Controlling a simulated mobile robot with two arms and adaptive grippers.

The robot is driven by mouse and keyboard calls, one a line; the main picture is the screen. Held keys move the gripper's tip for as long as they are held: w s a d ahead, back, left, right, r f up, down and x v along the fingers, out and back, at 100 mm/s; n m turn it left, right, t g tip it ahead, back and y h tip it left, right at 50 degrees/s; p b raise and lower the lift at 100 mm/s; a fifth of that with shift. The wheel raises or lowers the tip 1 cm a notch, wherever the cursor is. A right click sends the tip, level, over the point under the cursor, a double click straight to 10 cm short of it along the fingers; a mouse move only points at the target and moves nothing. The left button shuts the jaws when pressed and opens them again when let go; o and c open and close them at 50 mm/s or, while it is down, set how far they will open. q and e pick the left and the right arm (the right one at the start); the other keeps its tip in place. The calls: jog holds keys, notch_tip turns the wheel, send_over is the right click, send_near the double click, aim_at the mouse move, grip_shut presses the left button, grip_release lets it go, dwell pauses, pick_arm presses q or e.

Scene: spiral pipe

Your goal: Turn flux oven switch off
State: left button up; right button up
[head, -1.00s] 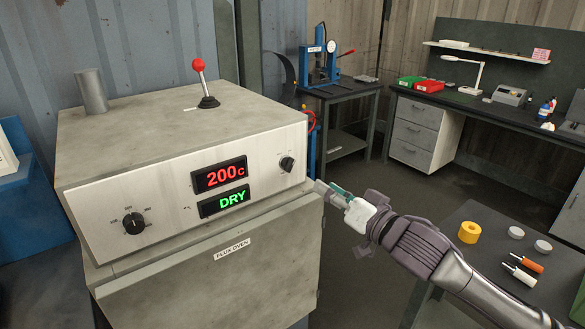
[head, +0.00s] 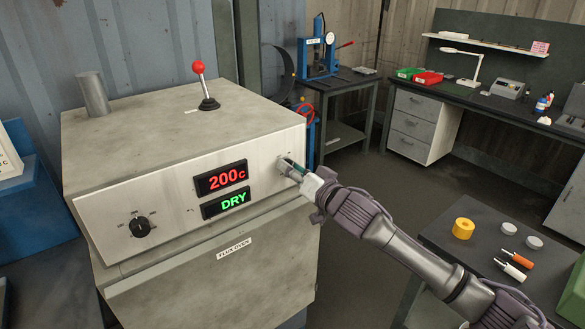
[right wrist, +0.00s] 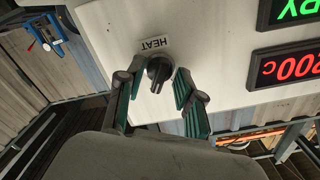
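The flux oven (head: 150,130) is a grey metal box with a pale front panel. Its displays read 200c in red (head: 222,179) and DRY in green (head: 227,203). A black switch knob (right wrist: 159,72) with a HEAT label (right wrist: 153,43) shows in the right wrist view. My left gripper is not in view.
Another black dial (head: 139,227) is on the panel's left. A red-tipped lever (head: 200,82) and a metal pipe (head: 92,93) stand on the oven top. A dark table (head: 480,240) with a yellow roll (head: 463,228) and screwdrivers is at the right.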

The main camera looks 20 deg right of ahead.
grip_shut()
jog(key=shift+n, duration=0.4)
jog(key=shift+r+n+p, duration=0.1)
jog(key=shift+n+p, duration=1.5)
jog(key=shift+n, duration=3.9)
grip_release()
